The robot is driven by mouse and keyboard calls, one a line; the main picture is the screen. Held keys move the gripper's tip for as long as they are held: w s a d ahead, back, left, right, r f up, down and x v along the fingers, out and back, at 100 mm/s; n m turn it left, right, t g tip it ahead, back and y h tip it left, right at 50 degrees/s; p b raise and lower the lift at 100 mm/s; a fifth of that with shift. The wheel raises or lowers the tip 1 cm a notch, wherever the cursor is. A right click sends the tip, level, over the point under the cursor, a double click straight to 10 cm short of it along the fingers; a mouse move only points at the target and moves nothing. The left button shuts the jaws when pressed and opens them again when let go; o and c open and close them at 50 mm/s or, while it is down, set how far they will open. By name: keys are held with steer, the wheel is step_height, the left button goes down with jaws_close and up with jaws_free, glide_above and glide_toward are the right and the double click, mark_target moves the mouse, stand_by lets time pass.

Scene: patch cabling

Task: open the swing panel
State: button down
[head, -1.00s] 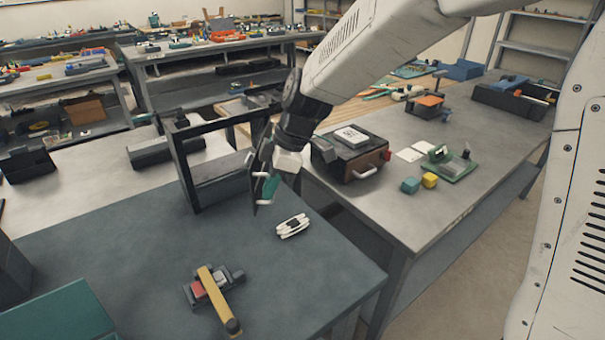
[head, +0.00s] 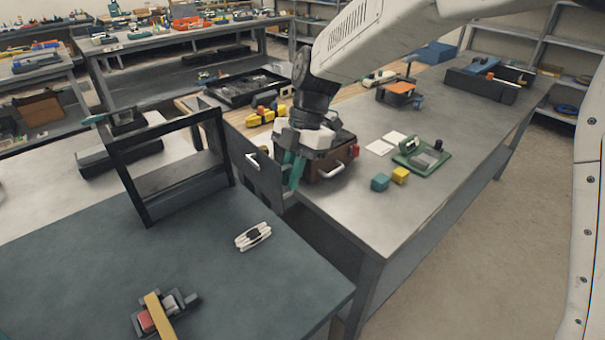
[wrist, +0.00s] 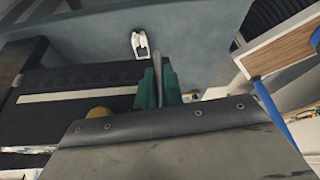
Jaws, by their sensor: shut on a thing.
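The swing panel (head: 266,184) is a dark plate beside the right post of a black upright frame (head: 148,209). It stands swung out to the right, clear of the frame's opening. A white handle (head: 252,161) shows on its face. My gripper (head: 292,172), with teal fingers, is at the panel's far right end. In the wrist view its fingers (wrist: 158,88) are closed around a thin grey bar, seemingly a handle of the panel. The dark panel (wrist: 75,78) shows left of them. The grip itself is partly hidden in the head view.
A white spool-like part (head: 253,236) and a yellow-barred clamp block (head: 155,315) lie on the blue-grey table (head: 240,290). Teal and yellow cubes sit further right.

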steer(key=shift+w+d, duration=0.1)
stand_by(0.3)
steer(key=c, duration=1.5)
jaws_free()
steer(key=shift+r, duration=0.1)
steer(key=v, duration=0.7)
steer(key=shift+w+d+r, duration=0.1)
steer(key=shift+r, duration=0.2)
